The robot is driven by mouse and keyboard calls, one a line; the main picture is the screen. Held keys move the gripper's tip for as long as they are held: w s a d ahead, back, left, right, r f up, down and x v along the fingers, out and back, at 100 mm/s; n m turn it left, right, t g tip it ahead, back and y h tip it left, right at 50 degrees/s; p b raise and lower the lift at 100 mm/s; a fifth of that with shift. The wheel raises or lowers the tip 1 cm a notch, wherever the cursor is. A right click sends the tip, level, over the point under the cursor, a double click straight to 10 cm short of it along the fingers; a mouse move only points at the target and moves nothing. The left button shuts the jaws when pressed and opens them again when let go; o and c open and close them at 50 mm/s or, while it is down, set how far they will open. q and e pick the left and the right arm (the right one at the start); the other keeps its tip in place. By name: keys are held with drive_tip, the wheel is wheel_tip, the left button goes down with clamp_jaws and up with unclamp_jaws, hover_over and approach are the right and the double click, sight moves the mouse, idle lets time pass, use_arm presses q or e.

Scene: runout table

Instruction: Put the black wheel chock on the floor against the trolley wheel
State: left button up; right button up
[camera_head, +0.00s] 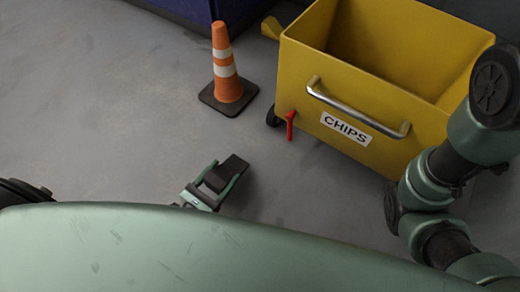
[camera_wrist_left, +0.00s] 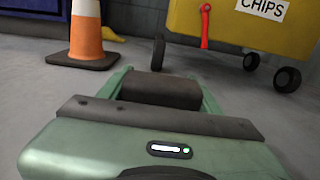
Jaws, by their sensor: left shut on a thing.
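The black wheel chock (camera_head: 232,168) is between the fingers of my left gripper (camera_head: 223,178), which is shut on it. It also shows in the left wrist view (camera_wrist_left: 160,88), between the green fingers. The trolley is a yellow bin (camera_head: 370,105) marked CHIPS with a metal handle. One dark trolley wheel (camera_head: 272,117) shows at its left corner, beside a red lever (camera_head: 290,124). In the left wrist view the trolley wheel (camera_wrist_left: 158,52) stands ahead of the chock, apart from it. My right gripper is not in view.
An orange and white traffic cone (camera_head: 226,75) on a black base stands left of the trolley. A dark blue object (camera_head: 185,10) is at the back. Grey floor (camera_head: 120,110) is clear left of the cone and between the chock and the trolley.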

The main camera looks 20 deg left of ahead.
use_arm(q)
drive_tip(key=b+x, duration=0.5)
drive_tip(key=x, duration=1)
drive_tip(key=shift+w+f+b, duration=0.1)
drive_tip(key=shift+w+b, duration=0.1)
drive_tip(key=shift+b, duration=0.1)
drive_tip(key=shift+w+f, duration=0.1)
wheel_tip(320, 180, down, 4)
drive_tip(key=b, duration=0.3)
drive_tip(key=shift+r, duration=0.4)
drive_tip(key=o, duration=1.7)
